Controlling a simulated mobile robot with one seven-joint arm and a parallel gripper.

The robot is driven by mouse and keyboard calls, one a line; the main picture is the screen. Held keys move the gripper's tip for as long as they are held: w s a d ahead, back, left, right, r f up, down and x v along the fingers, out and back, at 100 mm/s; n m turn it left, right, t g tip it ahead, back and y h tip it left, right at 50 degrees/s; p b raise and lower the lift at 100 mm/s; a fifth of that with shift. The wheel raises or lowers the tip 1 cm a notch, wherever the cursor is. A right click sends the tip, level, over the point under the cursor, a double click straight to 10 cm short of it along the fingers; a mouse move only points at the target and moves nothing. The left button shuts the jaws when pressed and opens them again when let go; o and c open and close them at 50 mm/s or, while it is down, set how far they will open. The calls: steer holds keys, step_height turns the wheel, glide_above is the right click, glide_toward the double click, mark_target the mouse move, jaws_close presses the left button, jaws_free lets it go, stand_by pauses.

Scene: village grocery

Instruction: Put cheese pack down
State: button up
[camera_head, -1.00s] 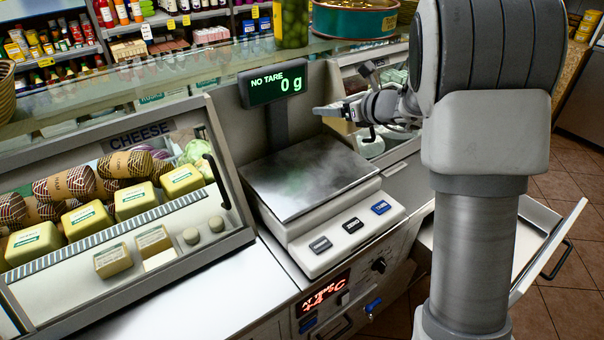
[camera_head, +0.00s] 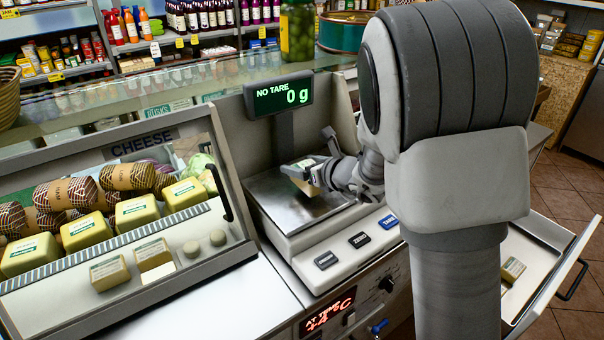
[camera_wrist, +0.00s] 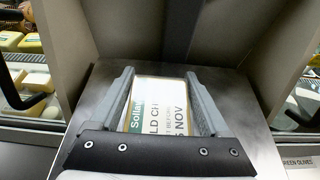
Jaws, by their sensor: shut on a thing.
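A small cheese pack (camera_head: 304,186) with a pale label is held in my gripper (camera_head: 312,168) over the steel weighing plate (camera_head: 272,198) of the scale. In the wrist view, my gripper (camera_wrist: 160,78) has its two grey fingers along the sides of the pack (camera_wrist: 158,110), whose label faces the camera. The plate (camera_wrist: 100,85) shows behind and beside the pack. The scale display (camera_head: 278,96) reads 0 g and NO TARE. I cannot see a gap under the pack clearly.
A glass cheese case (camera_head: 230,238) with several packs and rolls stands left of the scale. Scale buttons (camera_head: 359,239) lie in front of the plate. An open drawer (camera_head: 540,262) at the right holds another small pack (camera_head: 513,269). The white counter (camera_head: 215,300) is bare.

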steer(key=shift+f, duration=0.95)
steer(key=shift+f+b, duration=0.2)
steer(key=shift+b, duration=0.15)
steer(key=o, duration=1.5)
steer(key=shift+r, duration=0.15)
